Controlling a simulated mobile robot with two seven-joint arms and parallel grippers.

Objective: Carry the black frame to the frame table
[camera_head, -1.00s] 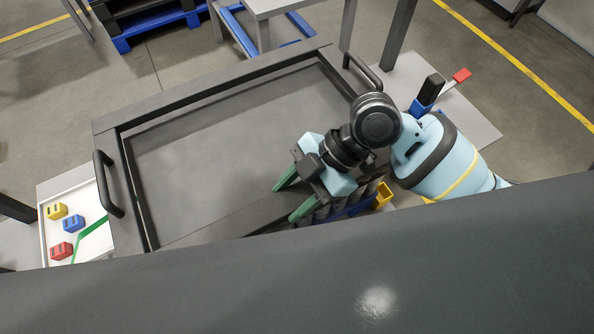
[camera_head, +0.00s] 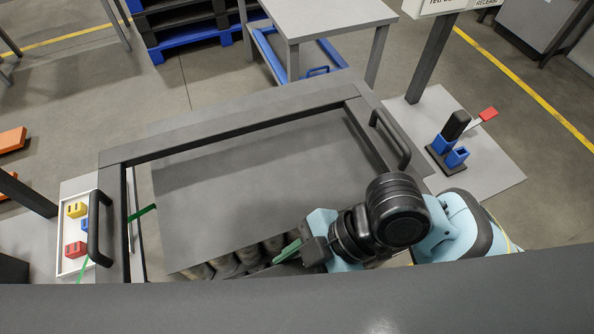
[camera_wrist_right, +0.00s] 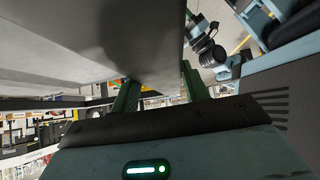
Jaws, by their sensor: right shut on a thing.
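The black frame (camera_head: 230,122) is a dark rectangular rim with a handle at each end, seen in the head view. It lies over a flat grey sheet (camera_head: 240,185), with cans (camera_head: 225,264) below the sheet's front edge. My right gripper (camera_head: 290,254) is at the frame's front side, its green fingers shut on the front bar, which is mostly hidden. In the right wrist view the fingers (camera_wrist_right: 158,90) reach up beside a large grey surface.
A white tray (camera_head: 66,268) with red, yellow and blue pieces is at the left. A grey plate (camera_head: 490,165) with a black-and-blue holder is at the right, by a post (camera_head: 430,60). Blue-black pallets (camera_head: 180,45) stand behind. A dark surface crosses the bottom.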

